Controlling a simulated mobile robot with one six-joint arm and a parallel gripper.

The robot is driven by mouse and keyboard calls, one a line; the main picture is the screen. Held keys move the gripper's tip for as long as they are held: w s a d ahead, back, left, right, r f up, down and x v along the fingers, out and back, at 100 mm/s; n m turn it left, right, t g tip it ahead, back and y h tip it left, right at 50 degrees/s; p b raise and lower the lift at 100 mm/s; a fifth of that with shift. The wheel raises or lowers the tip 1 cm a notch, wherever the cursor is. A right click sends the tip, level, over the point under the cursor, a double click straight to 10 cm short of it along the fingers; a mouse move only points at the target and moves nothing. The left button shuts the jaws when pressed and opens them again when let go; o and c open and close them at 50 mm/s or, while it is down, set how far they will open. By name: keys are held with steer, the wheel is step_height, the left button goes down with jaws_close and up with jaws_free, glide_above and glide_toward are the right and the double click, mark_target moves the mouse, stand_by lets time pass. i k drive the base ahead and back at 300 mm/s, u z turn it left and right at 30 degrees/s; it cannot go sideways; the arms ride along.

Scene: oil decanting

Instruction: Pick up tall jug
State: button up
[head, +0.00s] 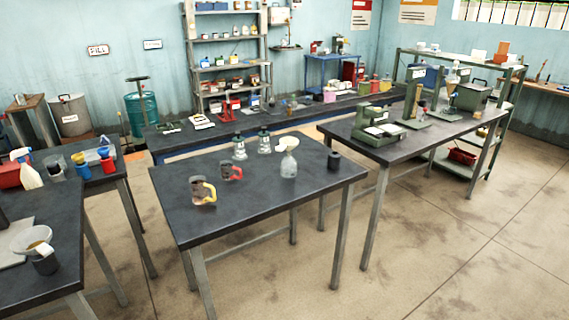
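Two clear jugs stand upright on the dark table (255,215) in the middle. The nearer jug (196,191) has a yellow handle and looks the taller of the two. The other jug (225,171) has a red handle and stands just behind it to the right. The frame does not name either one as the tall jug, and the nearer one is closer to the camera. My gripper is not in view.
A bench with green machines (380,130) stands at right. Cluttered tables stand at left. The floor (440,230) at right is open.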

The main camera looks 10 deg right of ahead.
mark_target(200, 192)
steer(key=i, duration=0.85)
steer(key=z, duration=0.05)
